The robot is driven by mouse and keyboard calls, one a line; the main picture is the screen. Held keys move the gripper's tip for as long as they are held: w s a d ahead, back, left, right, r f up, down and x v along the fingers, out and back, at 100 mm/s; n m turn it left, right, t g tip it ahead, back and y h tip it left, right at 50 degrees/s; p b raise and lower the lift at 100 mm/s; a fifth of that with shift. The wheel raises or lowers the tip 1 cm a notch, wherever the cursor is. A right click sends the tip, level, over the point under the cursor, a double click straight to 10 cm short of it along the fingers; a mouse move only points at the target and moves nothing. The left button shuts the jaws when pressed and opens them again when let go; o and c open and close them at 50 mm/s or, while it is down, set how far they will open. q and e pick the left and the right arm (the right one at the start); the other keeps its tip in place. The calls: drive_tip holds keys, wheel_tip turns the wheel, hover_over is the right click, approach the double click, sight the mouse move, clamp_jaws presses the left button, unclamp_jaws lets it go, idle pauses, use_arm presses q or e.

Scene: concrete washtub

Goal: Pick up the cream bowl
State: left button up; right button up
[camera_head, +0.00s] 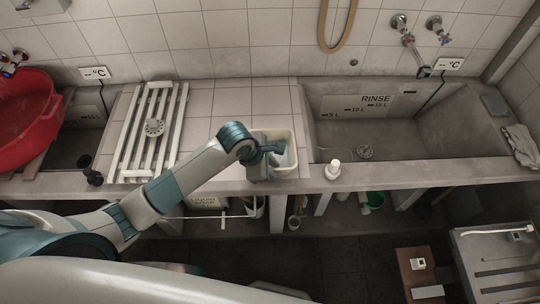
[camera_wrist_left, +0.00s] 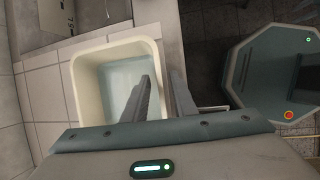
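The cream bowl (camera_head: 294,152) is a squarish, deep tub with a pale blue-grey inside, upright on the tiled counter left of the rinse basin. In the left wrist view the bowl (camera_wrist_left: 77,88) fills the middle left. My left gripper (camera_head: 274,157) is at its near side; in the left wrist view the gripper (camera_wrist_left: 163,78) has one finger inside the bowl and the other outside, with the wall between them. The fingers are apart, and I see no clear contact with the wall. The gripper hides part of the near wall. My right gripper is not in view.
A white slatted rack (camera_head: 126,133) stands left of the bowl, with a red basin (camera_head: 28,118) farther left. The rinse basin (camera_head: 420,140) is to the right. A small white bottle (camera_head: 332,170) stands on the counter's front ledge. Tiled counter behind the bowl is clear.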

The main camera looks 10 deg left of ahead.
use_arm(q)
drive_tip(key=shift+c, duration=0.3)
clamp_jaws()
idle(1.1)
